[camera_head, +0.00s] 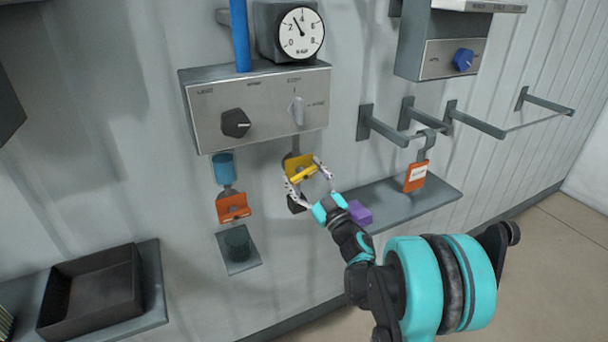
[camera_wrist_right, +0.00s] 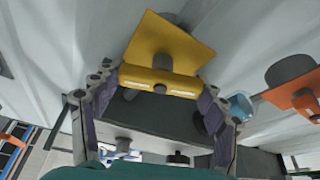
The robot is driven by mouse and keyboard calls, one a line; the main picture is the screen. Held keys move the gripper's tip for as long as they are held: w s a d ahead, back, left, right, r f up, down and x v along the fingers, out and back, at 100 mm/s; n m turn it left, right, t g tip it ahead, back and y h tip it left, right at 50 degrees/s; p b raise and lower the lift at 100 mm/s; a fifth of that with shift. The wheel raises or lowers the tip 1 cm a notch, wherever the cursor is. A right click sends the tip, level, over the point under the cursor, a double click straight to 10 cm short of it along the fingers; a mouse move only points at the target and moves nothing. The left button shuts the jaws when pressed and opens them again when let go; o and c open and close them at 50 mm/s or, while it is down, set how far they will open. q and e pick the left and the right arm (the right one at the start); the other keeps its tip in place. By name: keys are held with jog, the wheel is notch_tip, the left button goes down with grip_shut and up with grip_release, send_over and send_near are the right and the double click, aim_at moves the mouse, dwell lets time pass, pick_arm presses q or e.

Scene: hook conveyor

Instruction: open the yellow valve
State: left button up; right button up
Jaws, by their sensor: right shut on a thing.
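The yellow valve (camera_head: 299,165) sits on the wall below the right part of the grey control panel. It has a square yellow plate and a bar handle. My right gripper (camera_head: 311,181) is at the valve with its fingers around the handle. In the right wrist view the yellow handle (camera_wrist_right: 160,82) lies between the two fingers (camera_wrist_right: 160,102), and the yellow plate is behind it. The right gripper is shut on the handle. My left gripper is in neither view.
An orange valve (camera_head: 233,207) is to the left, under a blue pipe piece (camera_head: 224,168). The control panel (camera_head: 255,105) has a dark knob and a gauge (camera_head: 301,33) above. A shelf (camera_head: 410,200) holds a purple block (camera_head: 360,213). Hooks and an orange tag (camera_head: 416,176) are at right. A black tray (camera_head: 92,290) stands lower left.

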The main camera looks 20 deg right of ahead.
jog(key=n+y, duration=0.1)
jog(key=n, duration=0.1)
jog(key=n+g+y, duration=0.1)
jog(key=n, duration=0.2)
jog(key=n+g+y+p, duration=0.1)
jog(key=n, duration=0.2)
jog(key=shift+a+n, duration=0.1)
jog(key=shift+n, duration=0.2)
jog(key=n+g+y+p, duration=0.1)
jog(key=n+g+p, duration=0.1)
jog(key=n, duration=0.3)
jog(key=shift+a+f+n+g+p, duration=0.1)
jog(key=shift+f+n+g+p, duration=0.15)
jog(key=shift+n+g+p, duration=0.85)
jog(key=shift+n+t+b, duration=0.4)
jog(key=shift+n, duration=0.2)
jog(key=o, duration=1.2)
jog(key=shift+c, duration=0.2)
